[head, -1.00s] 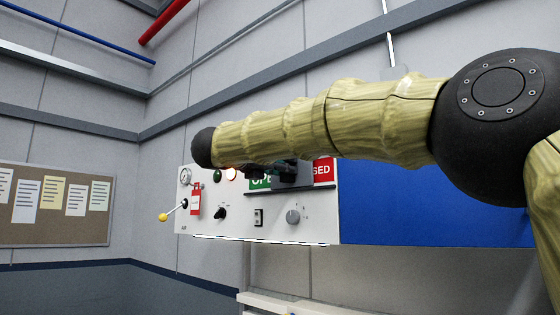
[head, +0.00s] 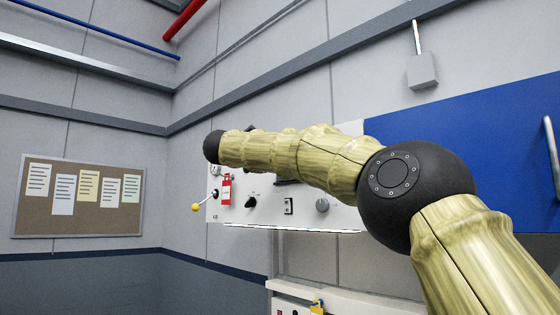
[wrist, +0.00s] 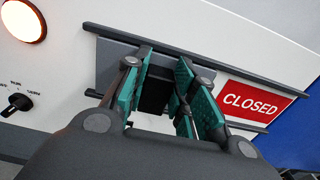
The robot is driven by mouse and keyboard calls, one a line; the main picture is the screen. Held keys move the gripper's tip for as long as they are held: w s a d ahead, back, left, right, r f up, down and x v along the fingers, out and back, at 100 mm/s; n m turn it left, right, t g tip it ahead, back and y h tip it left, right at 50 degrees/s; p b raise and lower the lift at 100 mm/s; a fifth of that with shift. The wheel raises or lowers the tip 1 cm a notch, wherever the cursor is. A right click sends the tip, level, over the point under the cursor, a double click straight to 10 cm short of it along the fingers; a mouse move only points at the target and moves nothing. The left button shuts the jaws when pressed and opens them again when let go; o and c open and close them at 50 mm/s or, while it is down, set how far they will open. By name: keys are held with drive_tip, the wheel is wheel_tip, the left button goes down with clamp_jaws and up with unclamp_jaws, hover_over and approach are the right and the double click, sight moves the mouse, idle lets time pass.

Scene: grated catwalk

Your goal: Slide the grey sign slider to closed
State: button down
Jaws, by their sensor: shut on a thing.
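The grey sign slider (wrist: 113,62) is a flat plate between two dark rails, seen in the wrist view. It sits toward the left end of the rails. The red CLOSED sign (wrist: 249,102) shows in full to its right. No green OPEN sign shows in the wrist view. My gripper (wrist: 163,66) is in front of the slider with its green-padded fingers shut on the slider's dark handle (wrist: 153,97). In the head view my arm hides the slider and the signs.
The white panel (head: 270,215) also carries a lit lamp (wrist: 22,20), a black rotary knob (wrist: 19,102), a red tag (head: 226,190) and a yellow-tipped lever (head: 196,207). A blue panel (head: 480,130) is to the right. A notice board (head: 85,225) hangs at left.

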drive_tip(key=c, duration=1.2)
unclamp_jaws()
drive_tip(key=shift+o, duration=0.2)
drive_tip(key=v, duration=1.2)
drive_tip(key=shift+w, duration=0.1)
